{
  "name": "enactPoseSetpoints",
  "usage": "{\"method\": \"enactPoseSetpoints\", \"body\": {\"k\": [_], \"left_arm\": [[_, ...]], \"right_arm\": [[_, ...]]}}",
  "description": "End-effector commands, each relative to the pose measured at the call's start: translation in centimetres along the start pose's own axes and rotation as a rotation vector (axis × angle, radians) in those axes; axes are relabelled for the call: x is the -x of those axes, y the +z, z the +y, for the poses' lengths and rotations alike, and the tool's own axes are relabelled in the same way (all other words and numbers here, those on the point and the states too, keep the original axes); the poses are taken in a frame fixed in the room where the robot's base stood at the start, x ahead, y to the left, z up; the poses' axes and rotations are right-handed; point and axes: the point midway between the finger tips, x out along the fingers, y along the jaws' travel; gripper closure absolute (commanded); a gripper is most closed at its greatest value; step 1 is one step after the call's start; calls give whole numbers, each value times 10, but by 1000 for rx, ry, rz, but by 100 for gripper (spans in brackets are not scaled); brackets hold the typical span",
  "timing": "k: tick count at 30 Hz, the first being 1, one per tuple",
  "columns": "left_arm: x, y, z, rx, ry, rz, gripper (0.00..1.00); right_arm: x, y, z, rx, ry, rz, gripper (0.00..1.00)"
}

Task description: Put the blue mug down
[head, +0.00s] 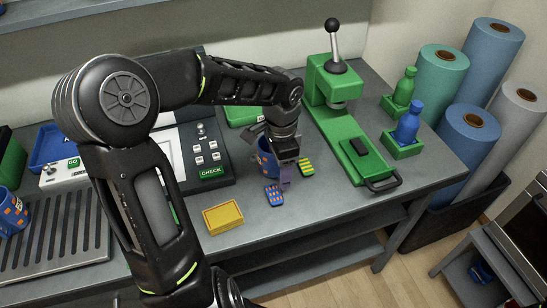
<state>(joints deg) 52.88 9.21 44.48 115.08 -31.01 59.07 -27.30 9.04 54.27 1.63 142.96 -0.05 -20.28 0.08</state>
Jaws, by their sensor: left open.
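A blue mug (265,158) is on the grey bench (330,211), partly hidden by my left gripper (284,181). It looks upright; its base contact is hard to see. The gripper points down at the mug's right side and is open; whether its fingers touch the mug I cannot tell. Another blue mug (12,213) with orange patches stands at the left edge by the slatted rack. My right gripper is not in view.
A blue dotted piece (274,195) and a green-yellow striped piece (306,167) lie close to the gripper. A yellow block (223,217) lies in front. A green press (346,131) stands right; a CHECK panel (211,171) stands left. The front right bench is clear.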

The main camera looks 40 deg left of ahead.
Motion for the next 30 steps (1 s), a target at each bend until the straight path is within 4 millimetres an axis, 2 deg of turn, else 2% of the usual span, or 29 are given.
{"method": "enactPoseSetpoints", "body": {"k": [17, 30], "left_arm": [[0, 0, 0, 0, -1, 0, 40], [0, 0, 0, 0, -1, 0, 75]], "right_arm": [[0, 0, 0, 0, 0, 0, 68], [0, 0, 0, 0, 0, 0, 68]]}}
